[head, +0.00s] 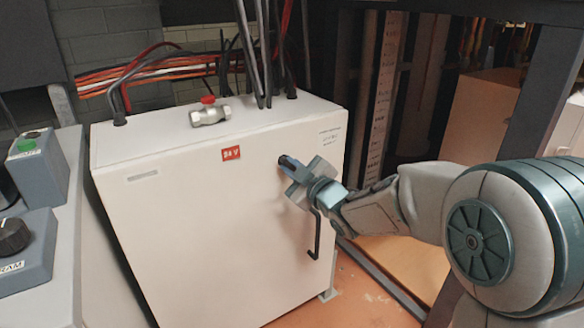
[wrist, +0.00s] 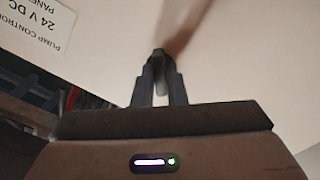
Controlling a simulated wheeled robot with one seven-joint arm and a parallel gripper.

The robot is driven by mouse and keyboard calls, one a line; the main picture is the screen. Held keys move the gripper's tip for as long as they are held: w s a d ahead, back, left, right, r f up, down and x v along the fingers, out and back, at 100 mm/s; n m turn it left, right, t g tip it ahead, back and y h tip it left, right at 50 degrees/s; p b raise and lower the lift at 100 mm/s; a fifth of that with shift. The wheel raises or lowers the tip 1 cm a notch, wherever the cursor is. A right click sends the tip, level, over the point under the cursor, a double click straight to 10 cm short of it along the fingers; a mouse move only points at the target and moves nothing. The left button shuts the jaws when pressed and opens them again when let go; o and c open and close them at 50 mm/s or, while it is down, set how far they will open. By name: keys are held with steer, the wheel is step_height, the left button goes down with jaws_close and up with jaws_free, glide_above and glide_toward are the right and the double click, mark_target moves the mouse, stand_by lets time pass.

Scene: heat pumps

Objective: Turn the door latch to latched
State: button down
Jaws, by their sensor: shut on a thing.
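The door latch (wrist: 160,88) is mostly hidden between my gripper's fingers; only a small light part shows in the wrist view. How far it is turned cannot be told. My gripper (head: 287,163) is at the upper right of the white cabinet's front (head: 208,210), its fingers shut on the latch. In the wrist view my gripper (wrist: 160,68) reaches up to the pale door face, fingers close together around the latch. A black bent handle (head: 317,235) shows just below my gripper in the head view.
A valve with a red knob (head: 209,113) lies on the cabinet top, near several cables. Grey control boxes (head: 28,240) stand at the left. A dark metal post (head: 545,85) stands at the right.

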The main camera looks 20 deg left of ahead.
steer(key=m+p, duration=0.1)
steer(key=m, duration=0.3)
steer(key=shift+m, duration=0.3)
steer(key=shift+m+p, duration=0.65)
steer(key=shift+m, duration=0.95)
steer(key=c, duration=1.5)
jaws_free()
steer(key=shift+o, duration=0.2)
steer(key=p+v, duration=0.2)
steer(key=v, duration=1.1)
steer(key=shift+s+d+p, duration=0.25)
steer(key=shift+d+p, duration=0.1)
steer(key=shift+p, duration=0.05)
